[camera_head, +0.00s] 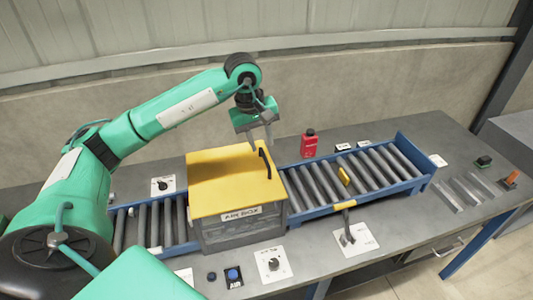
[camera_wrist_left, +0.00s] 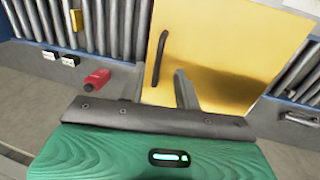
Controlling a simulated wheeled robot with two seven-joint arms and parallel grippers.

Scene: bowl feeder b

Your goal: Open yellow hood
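The yellow hood (camera_head: 225,185) lies flat and closed on top of a grey box labelled AIR BOX (camera_head: 245,230). A black bar handle (camera_head: 265,163) runs along the hood's right side. My left gripper (camera_head: 260,142) hangs over the hood's back right edge, close to the handle, with its fingers down. In the left wrist view the fingers (camera_wrist_left: 158,88) are apart with nothing between them. There the yellow hood (camera_wrist_left: 215,60) lies beyond the fingers, and its handle (camera_wrist_left: 160,58) shows between their directions, apart from them. My right gripper does not show.
A blue roller conveyor (camera_head: 350,170) passes through the box. A red bottle (camera_head: 309,143) stands behind it, right of my left gripper. Switch plates (camera_head: 273,264), a lever (camera_head: 347,237) and a blue button (camera_head: 233,275) sit along the front. The table's right part holds metal bars (camera_head: 468,192).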

